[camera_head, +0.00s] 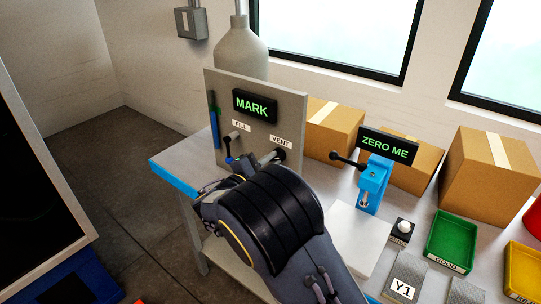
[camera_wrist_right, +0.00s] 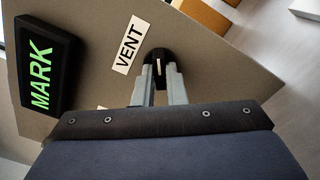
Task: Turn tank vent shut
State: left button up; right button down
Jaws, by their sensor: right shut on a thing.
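The tank vent handle, a dark knob (camera_head: 280,154) under the white VENT label (camera_head: 281,141), is on the upright grey panel (camera_head: 291,105). My right gripper (camera_head: 270,158) reaches it from the front, with my wrist hiding much of the lower panel. In the right wrist view my right gripper (camera_wrist_right: 159,84) has its two grey fingers shut on the black vent handle (camera_wrist_right: 158,58), just beside the VENT label (camera_wrist_right: 130,47). The handle's exact angle is hard to tell. The panel display (camera_head: 255,105) reads MARK. My left gripper is not in view.
The FILL lever (camera_head: 231,137) is close left of my right gripper. A grey tank (camera_head: 241,52) stands behind the panel. To the right are a blue stand (camera_head: 374,180) with a ZERO ME display (camera_head: 388,147), a green tray (camera_head: 452,238) and cardboard boxes (camera_head: 489,176).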

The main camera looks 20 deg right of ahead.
jog(key=n+p, duration=0.8)
jog(key=n, duration=0.3)
jog(key=shift+p, duration=0.35)
jog(key=shift+n, duration=0.3)
jog(key=c, duration=1.5)
grip_release()
jog(key=shift+b+v, duration=0.8)
jog(key=shift+v, duration=3.1)
jog(key=shift+d, duration=0.1)
